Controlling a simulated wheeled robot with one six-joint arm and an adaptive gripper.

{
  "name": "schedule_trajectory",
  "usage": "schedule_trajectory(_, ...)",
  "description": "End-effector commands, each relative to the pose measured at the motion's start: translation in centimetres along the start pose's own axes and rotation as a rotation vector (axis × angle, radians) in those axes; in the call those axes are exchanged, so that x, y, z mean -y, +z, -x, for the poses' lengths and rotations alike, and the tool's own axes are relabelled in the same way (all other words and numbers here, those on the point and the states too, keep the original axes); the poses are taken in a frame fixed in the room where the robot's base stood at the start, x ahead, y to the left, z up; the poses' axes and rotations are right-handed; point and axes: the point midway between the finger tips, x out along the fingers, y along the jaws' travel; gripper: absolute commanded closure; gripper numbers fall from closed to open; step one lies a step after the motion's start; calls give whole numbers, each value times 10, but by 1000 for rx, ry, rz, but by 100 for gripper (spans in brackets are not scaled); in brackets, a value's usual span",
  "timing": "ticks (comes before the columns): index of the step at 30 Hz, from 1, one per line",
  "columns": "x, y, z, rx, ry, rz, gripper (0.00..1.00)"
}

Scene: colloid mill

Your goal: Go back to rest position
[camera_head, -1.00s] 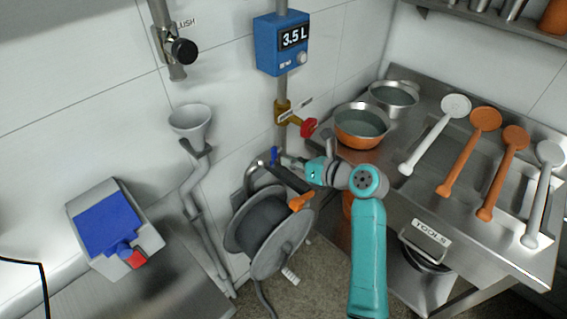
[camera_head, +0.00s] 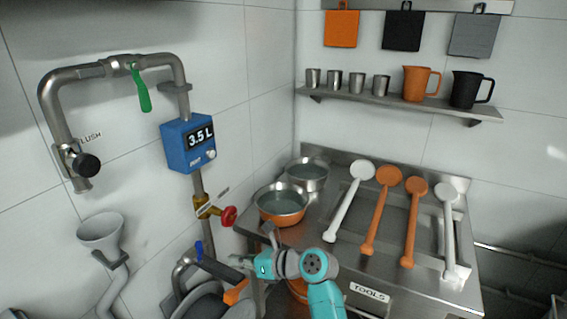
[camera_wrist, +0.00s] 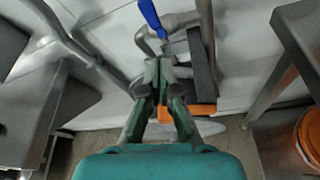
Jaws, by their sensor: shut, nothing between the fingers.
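My gripper (camera_wrist: 163,68) is shut and empty in the wrist view, its two dark fingers together. Beyond the fingers are a blue valve lever (camera_wrist: 151,18) and a black handle (camera_wrist: 201,62) with an orange end. Whether the fingertips touch anything there I cannot tell. In the head view my teal arm rises from the bottom centre, with its wrist bent left in front of the bench. The black handle with the orange end (camera_head: 236,292) shows just below and left of the wrist.
A steel bench (camera_head: 345,262) stands to the right with two bowls and several ladles. A red-handled valve (camera_head: 229,216) and a blue 3.5 L meter (camera_head: 188,144) are on the wall pipe. An orange bucket (camera_wrist: 308,138) is at right in the wrist view.

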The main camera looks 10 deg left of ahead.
Motion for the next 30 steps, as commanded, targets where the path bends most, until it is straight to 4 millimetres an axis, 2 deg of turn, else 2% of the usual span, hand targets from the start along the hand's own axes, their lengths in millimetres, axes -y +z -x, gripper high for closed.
schedule_trajectory(5,14,-54,12,1,-98,104,100)
schedule_trajectory(8,21,-96,26,-8,-182,208,100)
schedule_trajectory(16,26,-200,76,-95,-403,519,100)
schedule_trajectory(23,10,-274,129,-236,-561,798,100)
schedule_trajectory(30,-24,-335,191,-441,-679,1102,100)
